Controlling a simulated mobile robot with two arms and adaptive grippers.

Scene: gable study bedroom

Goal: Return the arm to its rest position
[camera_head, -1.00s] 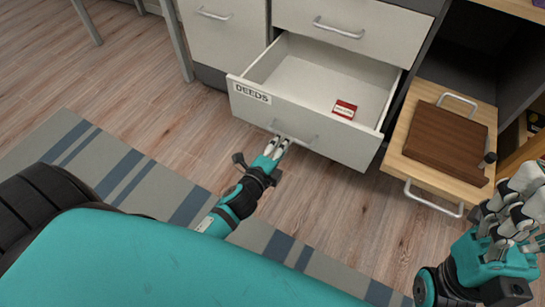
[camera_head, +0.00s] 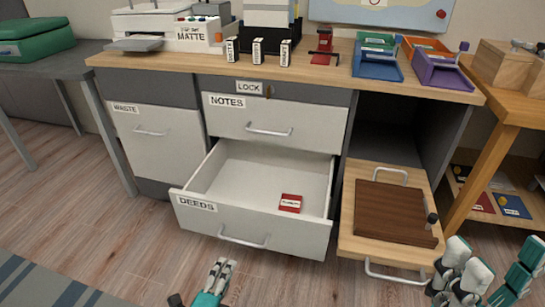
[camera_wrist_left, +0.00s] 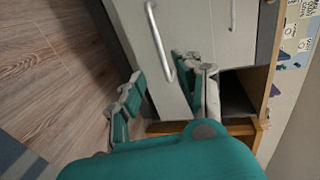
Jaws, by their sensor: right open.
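My left gripper (camera_head: 222,265) is low in the head view, in front of and below the open DEEDS drawer (camera_head: 215,222), apart from its handle (camera_head: 243,241). In the left wrist view its fingers (camera_wrist_left: 163,76) are spread and empty, with a cabinet front behind them. My right gripper (camera_head: 467,262) is at the lower right of the head view, open and empty, near the front right of the pull-out wooden board. Its lower part is cut off by the frame. A small red box (camera_head: 290,203) lies inside the DEEDS drawer.
The pull-out board (camera_head: 390,252) extends right of the drawer and carries a brown slab (camera_head: 391,212). The NOTES drawer (camera_head: 312,131) and WASTE front (camera_head: 160,145) are shut. The desktop (camera_head: 330,67) holds trays and a printer. Floor (camera_head: 110,240) is clear at left.

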